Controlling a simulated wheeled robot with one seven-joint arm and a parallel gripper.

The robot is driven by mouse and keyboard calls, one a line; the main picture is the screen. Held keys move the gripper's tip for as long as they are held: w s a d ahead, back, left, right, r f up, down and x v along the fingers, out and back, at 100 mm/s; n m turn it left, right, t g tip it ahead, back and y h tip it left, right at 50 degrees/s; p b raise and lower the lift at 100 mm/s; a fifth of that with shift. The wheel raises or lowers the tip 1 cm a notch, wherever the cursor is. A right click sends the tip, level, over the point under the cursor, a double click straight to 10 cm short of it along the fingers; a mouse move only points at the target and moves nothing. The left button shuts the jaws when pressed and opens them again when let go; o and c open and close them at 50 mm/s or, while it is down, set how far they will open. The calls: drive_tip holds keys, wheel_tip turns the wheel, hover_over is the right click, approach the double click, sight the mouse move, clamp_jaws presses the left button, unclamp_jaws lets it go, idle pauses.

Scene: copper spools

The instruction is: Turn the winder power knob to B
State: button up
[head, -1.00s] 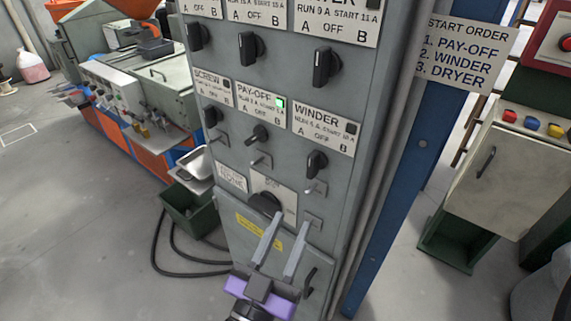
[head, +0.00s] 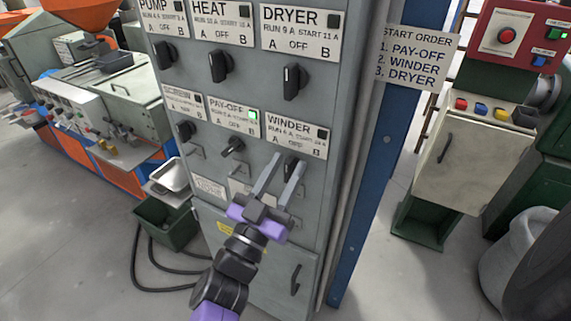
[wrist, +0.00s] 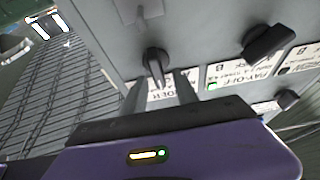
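The winder knob (head: 290,168) is a black handle below the WINDER label (head: 297,135). The label reads A, OFF, B and its lamp is dark. In the wrist view, which is upside down, the knob (wrist: 155,62) stands about upright, toward OFF. My gripper (head: 288,161) is open, its two grey fingers apart in front of the winder knob and partly hiding it in the head view. In the wrist view the fingertips (wrist: 159,80) lie to either side of the knob's lower end; I cannot tell whether they touch it.
The pay-off knob (head: 232,146) is turned aslant, with its green lamp (head: 252,115) lit. The dryer knob (head: 294,80) is above. A start order sign (head: 418,57) hangs right of the cabinet.

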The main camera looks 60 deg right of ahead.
drive_tip(key=shift+d, duration=0.2)
clamp_jaws()
drive_tip(key=shift+f+m, duration=0.1)
drive_tip(key=shift+m, duration=0.2)
drive_tip(key=m+g, duration=0.1)
drive_tip(key=m, duration=0.1)
drive_tip(key=m+g, duration=0.1)
drive_tip(key=m+g+b, duration=0.1)
drive_tip(key=m, duration=0.1)
drive_tip(key=shift+s+f+m+y, duration=0.15)
drive_tip(key=shift+s+m+y, duration=0.1)
drive_tip(key=shift+m+y, duration=0.05)
drive_tip(key=shift+s+f+m+g+y, duration=0.1)
drive_tip(key=shift+m+g+y, duration=0.45)
drive_tip(key=shift+m, duration=1.05)
drive_tip(key=shift+s+f+m+g+y, duration=0.1)
drive_tip(key=shift+m+g+y, duration=0.15)
drive_tip(key=shift+m+g, duration=1)
drive_tip(key=shift+m+t, duration=0.4)
drive_tip(key=shift+m, duration=0.05)
